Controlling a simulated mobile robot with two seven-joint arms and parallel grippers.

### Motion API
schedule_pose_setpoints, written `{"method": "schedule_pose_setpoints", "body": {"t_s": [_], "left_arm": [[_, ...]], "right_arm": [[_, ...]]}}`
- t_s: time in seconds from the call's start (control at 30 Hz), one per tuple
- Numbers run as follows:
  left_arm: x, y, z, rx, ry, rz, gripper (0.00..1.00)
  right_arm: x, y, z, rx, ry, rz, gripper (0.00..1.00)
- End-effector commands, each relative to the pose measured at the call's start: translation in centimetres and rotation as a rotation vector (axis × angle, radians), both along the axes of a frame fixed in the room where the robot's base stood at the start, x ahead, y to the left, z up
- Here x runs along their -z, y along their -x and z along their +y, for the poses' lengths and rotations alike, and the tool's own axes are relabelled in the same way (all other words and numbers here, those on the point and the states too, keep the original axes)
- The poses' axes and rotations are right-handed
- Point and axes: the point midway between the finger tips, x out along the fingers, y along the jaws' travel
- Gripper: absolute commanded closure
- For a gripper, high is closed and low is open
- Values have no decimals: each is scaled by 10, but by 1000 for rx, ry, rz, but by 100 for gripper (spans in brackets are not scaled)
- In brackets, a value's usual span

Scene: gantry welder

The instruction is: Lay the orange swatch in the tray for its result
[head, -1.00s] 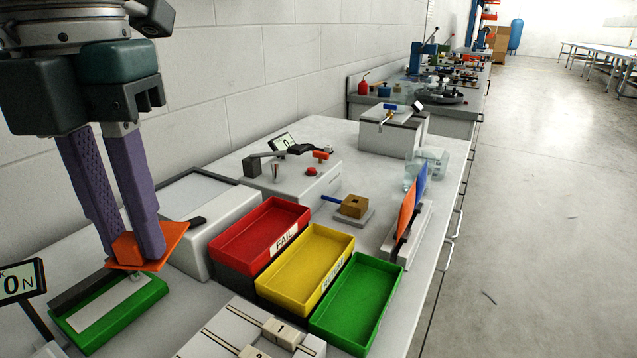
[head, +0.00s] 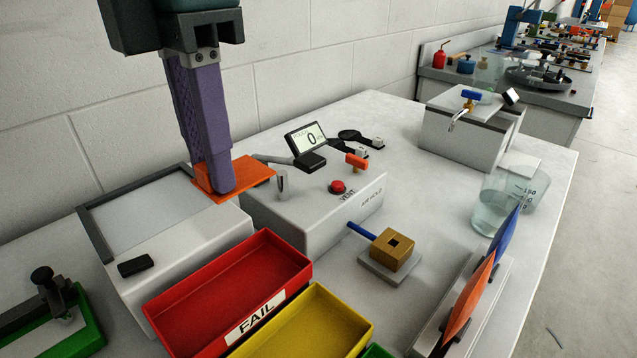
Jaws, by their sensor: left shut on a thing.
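My left gripper (head: 222,190) is shut on a flat orange swatch (head: 258,172). It holds the swatch roughly level, above or beside the inner corner between the light box and the tester; the exact height is hard to tell. The red tray (head: 185,308) labelled FAIL is in front of it, lower in the head view. The yellow tray (head: 345,318) is beside the red one, its label out of view. Only a corner of the green tray (head: 376,351) shows at the bottom edge. My right gripper is not in view.
A tester (head: 318,215) with a red VENT button and a small display (head: 307,138) reading 0 stands behind the trays. A light box (head: 170,250) is on the left. A brown block (head: 392,250), a rack (head: 482,310) with orange and blue sheets, and beakers (head: 497,205) stand right.

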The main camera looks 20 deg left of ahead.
Motion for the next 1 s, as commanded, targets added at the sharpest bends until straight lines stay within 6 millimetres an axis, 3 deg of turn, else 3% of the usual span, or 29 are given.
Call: {"method": "schedule_pose_setpoints", "body": {"t_s": [0.1, 0.3, 0.53, 0.73, 1.0], "left_arm": [[39, 1, 0, -2, 0, 5, 100], [79, 1, 0, -1, 0, 1, 100], [97, 0, 0, -1, 0, 0, 100], [128, 1, 0, -1, 0, 1, 100], [131, 0, 0, 0, 0, -2, 100]], "right_arm": [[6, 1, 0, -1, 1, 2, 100], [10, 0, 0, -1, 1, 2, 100], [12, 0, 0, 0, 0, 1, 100], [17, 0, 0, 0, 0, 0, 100], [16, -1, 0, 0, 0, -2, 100]]}}
